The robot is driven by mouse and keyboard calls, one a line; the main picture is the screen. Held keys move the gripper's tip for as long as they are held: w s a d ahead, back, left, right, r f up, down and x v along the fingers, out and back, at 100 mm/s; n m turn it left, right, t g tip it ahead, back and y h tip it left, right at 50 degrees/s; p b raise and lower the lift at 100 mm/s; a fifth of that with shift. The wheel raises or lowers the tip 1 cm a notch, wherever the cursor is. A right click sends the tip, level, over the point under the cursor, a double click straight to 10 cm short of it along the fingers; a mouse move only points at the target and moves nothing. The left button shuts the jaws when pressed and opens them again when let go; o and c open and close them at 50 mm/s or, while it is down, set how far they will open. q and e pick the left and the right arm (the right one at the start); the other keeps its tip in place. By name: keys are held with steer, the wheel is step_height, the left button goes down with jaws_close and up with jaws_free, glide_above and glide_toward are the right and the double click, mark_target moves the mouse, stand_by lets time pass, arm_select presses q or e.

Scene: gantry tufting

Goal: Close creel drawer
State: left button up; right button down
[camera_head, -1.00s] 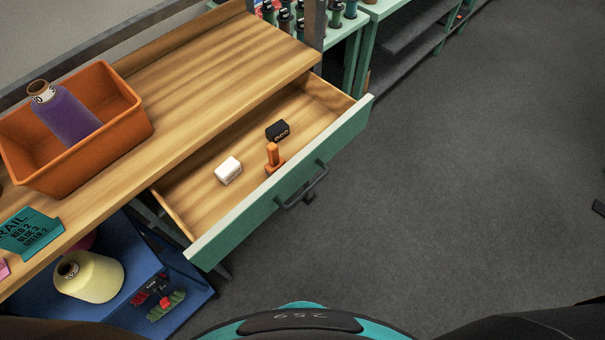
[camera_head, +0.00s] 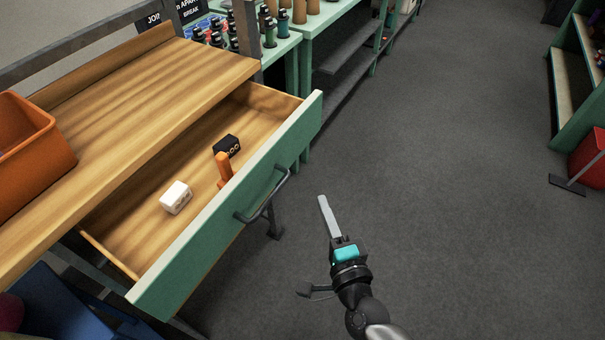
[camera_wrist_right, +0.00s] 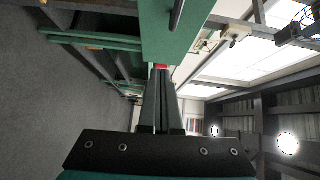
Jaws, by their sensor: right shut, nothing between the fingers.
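The creel drawer (camera_head: 230,205) is pulled out of the wooden-topped bench. It has a green front and a dark bar handle (camera_head: 262,196). Inside lie a white block (camera_head: 175,197), a black block (camera_head: 227,146) and an orange piece (camera_head: 223,168). My right gripper (camera_head: 325,205) is shut and empty, to the right of the drawer front and apart from it in the head view. In the right wrist view its closed fingers (camera_wrist_right: 162,95) point toward the green drawer front (camera_wrist_right: 170,35), with part of the handle (camera_wrist_right: 177,14) at the top. My left gripper is not in view.
The bench top (camera_head: 140,105) carries an orange bin (camera_head: 30,150) at the left. Green shelving with spools (camera_head: 268,35) stands behind the bench. A green rack and a red bin (camera_head: 588,160) are at the far right. Grey floor (camera_head: 440,170) is open between.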

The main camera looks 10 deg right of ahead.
glide_toward(290, 149)
steer(key=w+d, duration=0.3)
steer(key=w, duration=0.1)
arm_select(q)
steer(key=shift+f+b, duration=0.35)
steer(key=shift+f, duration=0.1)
arm_select(e)
steer(key=shift+m, duration=0.3)
steer(key=shift+w+a+f, duration=0.1)
steer(key=shift+w+a, duration=0.25)
steer(key=shift+a, duration=0.3)
steer(key=shift+w+a+f, duration=0.1)
steer(key=shift+w+a, duration=0.2)
steer(key=shift+a, duration=0.3)
steer(key=shift+w+a+f, duration=0.1)
steer(key=shift+w+a, duration=0.25)
steer(key=shift+a, duration=0.3)
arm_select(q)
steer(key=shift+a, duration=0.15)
arm_select(e)
steer(key=shift+a+r, duration=0.1)
